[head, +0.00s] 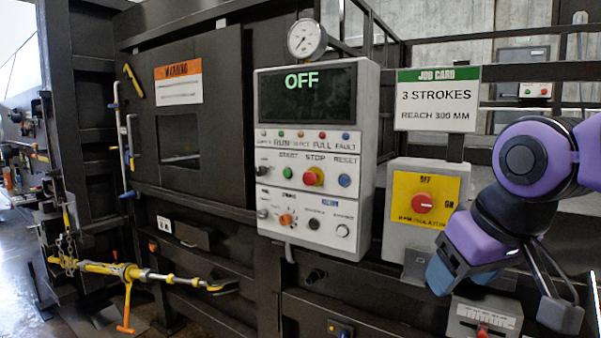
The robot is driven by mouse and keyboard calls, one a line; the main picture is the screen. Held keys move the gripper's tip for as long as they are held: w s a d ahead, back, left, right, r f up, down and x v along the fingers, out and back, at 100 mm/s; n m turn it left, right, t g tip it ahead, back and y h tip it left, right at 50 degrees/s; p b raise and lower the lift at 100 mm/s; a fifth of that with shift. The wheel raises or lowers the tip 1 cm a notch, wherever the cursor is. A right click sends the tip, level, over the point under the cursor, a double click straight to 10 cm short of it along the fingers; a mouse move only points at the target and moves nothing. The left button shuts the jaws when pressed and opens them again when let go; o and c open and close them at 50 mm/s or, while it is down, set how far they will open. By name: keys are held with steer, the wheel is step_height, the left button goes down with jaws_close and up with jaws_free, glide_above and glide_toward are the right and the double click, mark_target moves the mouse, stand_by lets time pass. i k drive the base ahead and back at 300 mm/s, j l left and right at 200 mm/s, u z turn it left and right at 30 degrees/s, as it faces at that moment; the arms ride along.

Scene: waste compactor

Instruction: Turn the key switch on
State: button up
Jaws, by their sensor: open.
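The grey control panel (316,155) stands at the picture's middle, its display reading OFF. Another small silvery control (263,213) sits at the left of the row below. Their labels are too small to read, so I cannot tell which is the key switch. My gripper (498,297) is open at the lower right, well apart from the panel and in front of the isolator box. I see nothing held in it.
The isolator box (397,235) with a red knob on a yellow plate stands between panel and gripper. A job card (437,100) is above it. A pressure gauge (307,38) tops the panel. A yellow bar tool (150,274) sticks out low at the left.

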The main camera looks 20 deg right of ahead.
mark_target(260, 171)
steer(key=i+u, duration=0.4)
steer(key=i+l+u, duration=0.1)
steer(key=i+u, duration=0.25)
steer(key=i, duration=0.05)
